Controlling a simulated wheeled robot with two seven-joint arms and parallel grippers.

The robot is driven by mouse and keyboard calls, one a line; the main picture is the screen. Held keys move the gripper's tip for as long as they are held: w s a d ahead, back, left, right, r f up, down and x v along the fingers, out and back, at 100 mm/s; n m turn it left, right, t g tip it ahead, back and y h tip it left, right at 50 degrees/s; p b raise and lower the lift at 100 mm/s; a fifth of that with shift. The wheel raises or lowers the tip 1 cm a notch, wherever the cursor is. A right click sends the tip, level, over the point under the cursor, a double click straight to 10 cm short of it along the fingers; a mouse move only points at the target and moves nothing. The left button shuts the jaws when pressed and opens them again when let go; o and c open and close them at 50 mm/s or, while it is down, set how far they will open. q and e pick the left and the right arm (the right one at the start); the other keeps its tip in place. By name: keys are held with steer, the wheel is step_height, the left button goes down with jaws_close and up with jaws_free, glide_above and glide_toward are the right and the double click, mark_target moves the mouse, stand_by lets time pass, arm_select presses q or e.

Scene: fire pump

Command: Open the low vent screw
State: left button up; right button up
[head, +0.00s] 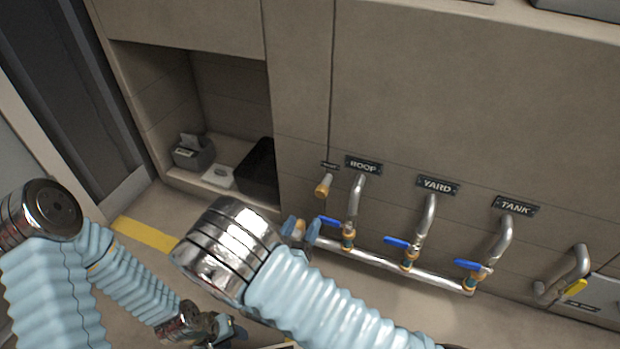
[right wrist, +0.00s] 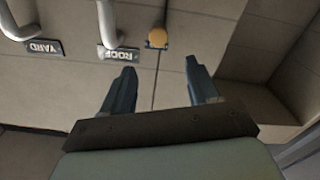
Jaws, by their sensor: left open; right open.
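An orange-brass knob (head: 323,186) sticks out of the wall panel under a small label too small to read, left of the ROOF pipe. The right wrist view shows it upside down as a round orange knob (right wrist: 157,38). My right gripper (head: 300,230) is open, its fingers apart from this knob. In the right wrist view, its fingertips (right wrist: 160,72) frame bare wall and a panel seam. An orange patch shows between its fingers in the head view; I cannot tell whether it is a second screw. My left gripper (head: 228,332) is low in the head view, open, away from the wall.
Pipes labelled ROOF (head: 363,165), YARD (head: 437,186) and TANK (head: 515,206) have blue-handled valves on a low horizontal pipe (head: 385,264). A yellow-handled pipe (head: 574,288) stands at right. A recess at left holds a grey box (head: 193,153) and black bin (head: 259,170).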

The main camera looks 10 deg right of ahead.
mark_target(320, 193)
steer(key=b+x, duration=0.1)
steer(key=x, duration=1.2)
steer(key=shift+d+b, duration=0.15)
steer(key=shift+b, duration=0.15)
steer(key=c, duration=1)
